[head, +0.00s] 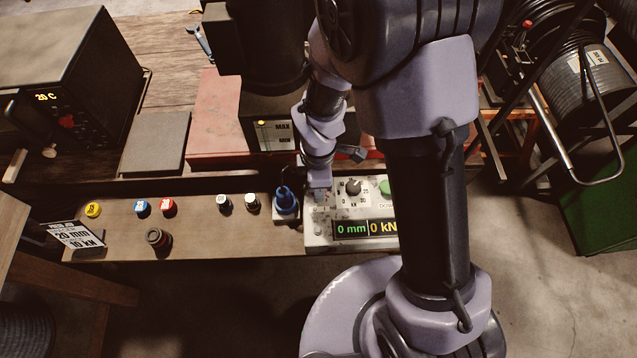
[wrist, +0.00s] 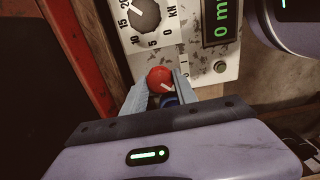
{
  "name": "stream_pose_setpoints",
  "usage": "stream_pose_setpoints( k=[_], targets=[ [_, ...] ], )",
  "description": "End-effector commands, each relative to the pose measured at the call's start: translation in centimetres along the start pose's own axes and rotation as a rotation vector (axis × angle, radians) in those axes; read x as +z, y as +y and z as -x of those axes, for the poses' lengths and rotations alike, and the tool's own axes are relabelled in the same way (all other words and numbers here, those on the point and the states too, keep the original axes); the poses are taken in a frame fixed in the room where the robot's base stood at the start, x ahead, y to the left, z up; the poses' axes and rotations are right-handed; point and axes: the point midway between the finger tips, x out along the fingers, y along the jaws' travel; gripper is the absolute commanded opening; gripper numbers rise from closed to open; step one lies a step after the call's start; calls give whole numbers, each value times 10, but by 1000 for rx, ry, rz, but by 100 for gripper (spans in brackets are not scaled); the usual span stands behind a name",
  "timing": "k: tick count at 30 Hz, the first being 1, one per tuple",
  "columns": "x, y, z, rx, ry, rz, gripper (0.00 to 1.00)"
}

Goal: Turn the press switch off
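The grey press control panel (head: 315,238) stands on the low bench, with a dial (head: 352,187), a green button (head: 385,187) and a display reading 0 mm and 0 kN. In the wrist view a round red knob (wrist: 159,77) with a white mark lies beside the panel's dial (wrist: 144,14); it looks like the press switch. My gripper (head: 318,188) is at the panel's left end. Its fingers (wrist: 163,82) stand on both sides of the red knob; whether both touch it is unclear. In the head view my gripper hides the knob.
A blue plug-like part (head: 286,202) stands close left of my gripper. Coloured caps, including a red one (head: 168,207), a dark round part (head: 158,239) and a sign (head: 77,235) sit further left. A red base (head: 215,120) is behind. Part of the bench between is bare.

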Motion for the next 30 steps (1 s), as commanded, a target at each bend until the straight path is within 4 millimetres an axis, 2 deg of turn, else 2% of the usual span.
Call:
stream_pose_setpoints(
  k=[1,3,14,17,24,30],
  targets=[
    [0,1,0,2,1,1,42],
    [0,1,0,2,0,1,56],
    [0,0,5,1,0,-1,56],
    [0,1,23,3,1,-1,56],
    [0,2,104,7,2,-1,56],
    [0,1,156,4,2,0,56]
  ],
)
